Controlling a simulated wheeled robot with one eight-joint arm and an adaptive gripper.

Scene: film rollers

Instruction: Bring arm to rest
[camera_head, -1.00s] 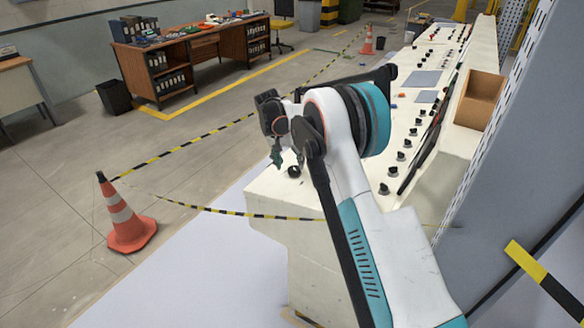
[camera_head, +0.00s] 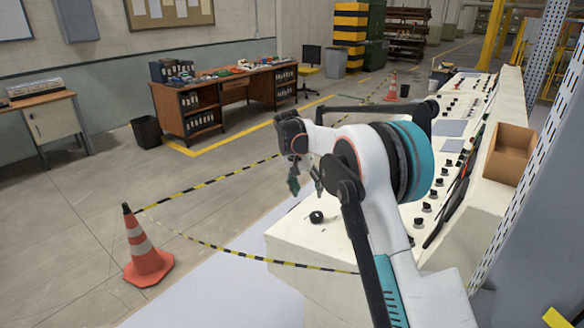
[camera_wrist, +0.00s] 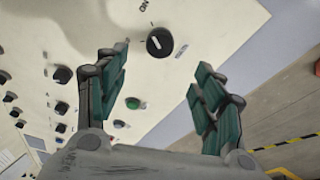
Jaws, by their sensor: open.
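My gripper (camera_wrist: 163,95) is open and empty, with its two green-padded fingers apart in the wrist view. In the head view my gripper (camera_head: 305,182) hangs over the near left end of the white control console (camera_head: 290,240). A black rotary knob (camera_wrist: 159,42) lies beyond the fingertips in the wrist view, apart from them. The same knob (camera_head: 316,217) shows below the gripper in the head view. A green button (camera_wrist: 133,103) shows between the fingers. My folded arm hides part of the console.
An orange cone (camera_head: 146,250) with striped barrier tape (camera_head: 215,247) stands left of the console. A cardboard-coloured box (camera_head: 510,153) sits on the console's right side, near a perforated metal post (camera_head: 530,150). A desk (camera_head: 230,88) stands at the back left.

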